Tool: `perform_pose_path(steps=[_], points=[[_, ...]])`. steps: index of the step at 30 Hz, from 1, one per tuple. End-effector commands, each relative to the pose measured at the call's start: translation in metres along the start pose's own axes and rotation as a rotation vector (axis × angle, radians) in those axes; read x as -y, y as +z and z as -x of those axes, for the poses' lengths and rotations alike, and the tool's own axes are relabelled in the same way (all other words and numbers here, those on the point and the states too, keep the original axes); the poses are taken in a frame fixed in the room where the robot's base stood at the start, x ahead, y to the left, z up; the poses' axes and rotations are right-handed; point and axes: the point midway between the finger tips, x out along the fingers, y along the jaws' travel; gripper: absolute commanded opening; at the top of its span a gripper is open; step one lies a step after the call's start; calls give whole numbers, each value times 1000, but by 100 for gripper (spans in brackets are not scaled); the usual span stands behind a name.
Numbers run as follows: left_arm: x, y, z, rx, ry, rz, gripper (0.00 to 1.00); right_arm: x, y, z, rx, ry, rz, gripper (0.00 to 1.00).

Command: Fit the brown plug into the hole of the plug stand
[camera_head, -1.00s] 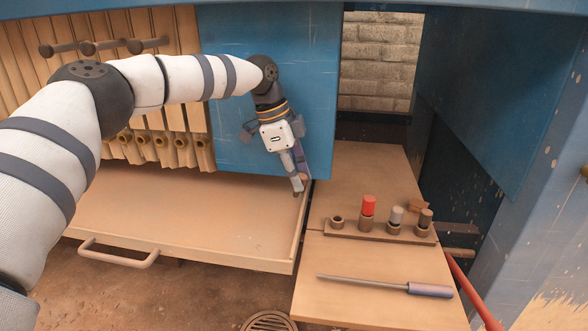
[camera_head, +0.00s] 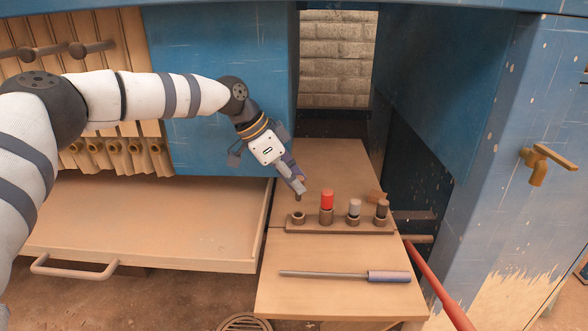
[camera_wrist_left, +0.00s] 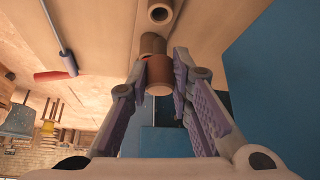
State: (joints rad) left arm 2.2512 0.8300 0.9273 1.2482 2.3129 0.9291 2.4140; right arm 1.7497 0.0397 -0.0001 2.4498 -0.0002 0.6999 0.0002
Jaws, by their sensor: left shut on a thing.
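My left gripper (camera_head: 298,188) is shut on the brown plug (camera_head: 298,199) and points down. The plug is mostly hidden by the fingers in the head view; in the left wrist view a brown cylinder (camera_wrist_left: 159,77) shows between the fingertips. The plug stand (camera_head: 340,228) is a low brown bar with a row of round collars. Its leftmost collar (camera_head: 298,217) is empty, with the held plug just above it in the picture. The exact gap cannot be told. My right gripper is not in view.

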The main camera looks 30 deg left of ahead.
Motion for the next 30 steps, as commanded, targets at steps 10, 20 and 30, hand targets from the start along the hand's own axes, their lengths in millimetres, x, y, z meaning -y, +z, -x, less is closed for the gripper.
perform_pose_path(steps=[10,20,30], points=[[0,14,-23,0,-1,0,0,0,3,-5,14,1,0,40],[0,14,-24,-1,-1,-1,0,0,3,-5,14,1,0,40],[0,13,-22,-2,-3,-1,0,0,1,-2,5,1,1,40]])
